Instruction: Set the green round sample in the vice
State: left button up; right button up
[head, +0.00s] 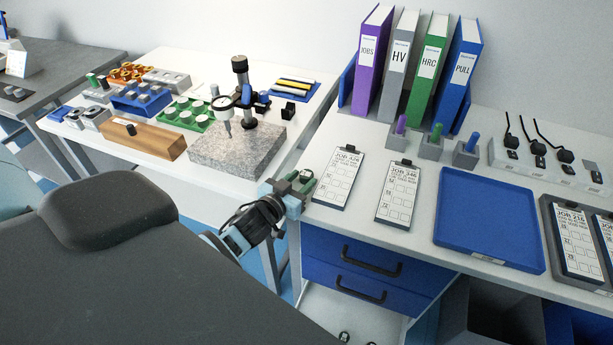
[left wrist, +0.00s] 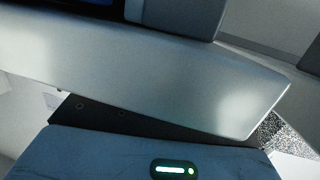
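My left gripper (head: 303,184) is in front of the gap between the two benches in the head view, its fingers toward the right bench's left edge. A small dark-green patch shows at its fingertips; I cannot tell whether this is a held sample or part of the gripper. I cannot pick out the vice for certain. The left wrist view shows only close grey and blue surfaces with a lit green indicator, no fingertips. My right gripper is not in view.
A dial gauge stand (head: 241,95) on a granite block (head: 238,152) stands at the left bench's right side, beside a wooden block (head: 150,138). The right bench holds clipboards (head: 337,180), peg blocks (head: 432,148), binders (head: 430,75) and an empty blue tray (head: 488,220).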

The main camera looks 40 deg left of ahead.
pick_arm(q)
jog(key=shift+w, duration=0.85)
jog(key=c, duration=0.7)
